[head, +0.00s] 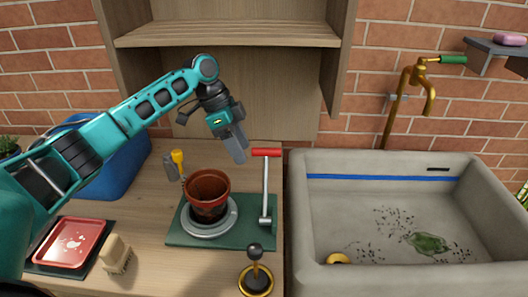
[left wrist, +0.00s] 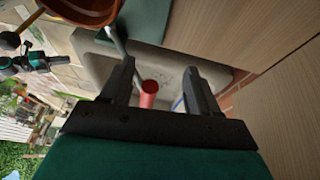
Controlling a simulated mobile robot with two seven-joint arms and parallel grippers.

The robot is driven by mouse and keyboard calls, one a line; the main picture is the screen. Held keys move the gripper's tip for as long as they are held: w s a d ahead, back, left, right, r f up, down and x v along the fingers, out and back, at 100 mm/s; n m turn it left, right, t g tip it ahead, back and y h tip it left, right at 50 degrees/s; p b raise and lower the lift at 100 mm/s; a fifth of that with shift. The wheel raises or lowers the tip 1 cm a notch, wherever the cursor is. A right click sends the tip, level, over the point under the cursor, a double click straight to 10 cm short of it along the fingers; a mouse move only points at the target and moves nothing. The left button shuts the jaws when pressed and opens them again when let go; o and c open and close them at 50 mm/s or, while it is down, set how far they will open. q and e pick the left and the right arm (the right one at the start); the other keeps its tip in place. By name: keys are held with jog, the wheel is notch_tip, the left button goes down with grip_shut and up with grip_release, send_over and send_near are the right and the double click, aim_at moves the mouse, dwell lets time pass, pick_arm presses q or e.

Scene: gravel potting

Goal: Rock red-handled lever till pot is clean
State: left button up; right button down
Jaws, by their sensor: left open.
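The red-handled lever (head: 265,188) stands upright at the right side of a green base (head: 184,234), its red handle (head: 266,152) on top. The brown pot (head: 208,184) sits on a grey round plate (head: 229,224) on that base. Dark dirt clings to the pot's lower side. My left gripper (head: 236,150) is open and empty, just left of the red handle in the head view. In the left wrist view the red handle (left wrist: 149,92) shows between the open fingers, apart from them. The pot's rim (left wrist: 85,8) shows at the top there.
A stone sink (head: 300,225) with dark specks and a green leaf stands right of the lever. A black-knobbed stand (head: 255,272) is in front. A red tray (head: 70,243), a tan block (head: 116,256), a yellow-headed tool (head: 178,157) and a blue bin (head: 125,165) are left.

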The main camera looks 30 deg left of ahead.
aim_at(263, 150)
pick_arm(q)
jog(key=d, duration=0.3)
jog(key=w+d, duration=0.1)
jog(key=d, duration=0.1)
jog(key=shift+w+d, duration=0.1)
jog(key=shift+d, duration=0.3)
jog(key=shift+d+f, duration=0.1)
jog(key=shift+f, duration=0.5)
grip_shut()
